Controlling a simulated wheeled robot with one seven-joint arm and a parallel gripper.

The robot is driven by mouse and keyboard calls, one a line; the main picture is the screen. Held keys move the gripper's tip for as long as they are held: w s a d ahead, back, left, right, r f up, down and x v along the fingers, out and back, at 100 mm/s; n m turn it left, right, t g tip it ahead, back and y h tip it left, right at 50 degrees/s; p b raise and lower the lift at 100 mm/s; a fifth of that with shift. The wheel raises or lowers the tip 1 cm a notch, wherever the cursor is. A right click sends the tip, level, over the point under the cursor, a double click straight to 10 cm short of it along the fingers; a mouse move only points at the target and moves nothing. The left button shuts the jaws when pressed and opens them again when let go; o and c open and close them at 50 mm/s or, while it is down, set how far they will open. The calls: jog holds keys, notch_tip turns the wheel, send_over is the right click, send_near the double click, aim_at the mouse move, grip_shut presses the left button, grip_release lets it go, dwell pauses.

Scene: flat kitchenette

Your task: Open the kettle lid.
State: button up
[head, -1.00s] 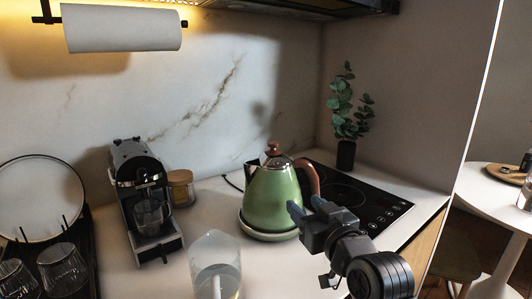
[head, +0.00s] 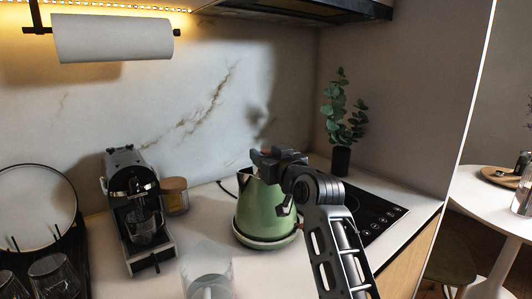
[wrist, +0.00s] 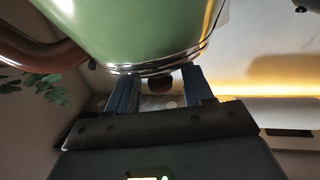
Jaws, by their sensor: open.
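The green kettle (head: 262,210) stands upright on its round base (head: 240,238) on the counter. It also fills the top of the wrist view (wrist: 140,25), with its brown handle (wrist: 40,55) at the left. My gripper (head: 262,156) is at the kettle's top and hides the lid in the head view. In the wrist view my gripper (wrist: 161,84) is open, with its two blue fingers apart. The lid looks closed against the metal rim.
A coffee machine (head: 137,205) and a wooden-lidded jar (head: 175,196) stand left of the kettle. A clear jug (head: 207,272) is in front. A black hob (head: 372,212) and a plant in a dark vase (head: 341,160) are to the right.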

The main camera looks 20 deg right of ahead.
jog(key=shift+w, duration=0.3)
jog(key=shift+c, duration=0.4)
grip_shut()
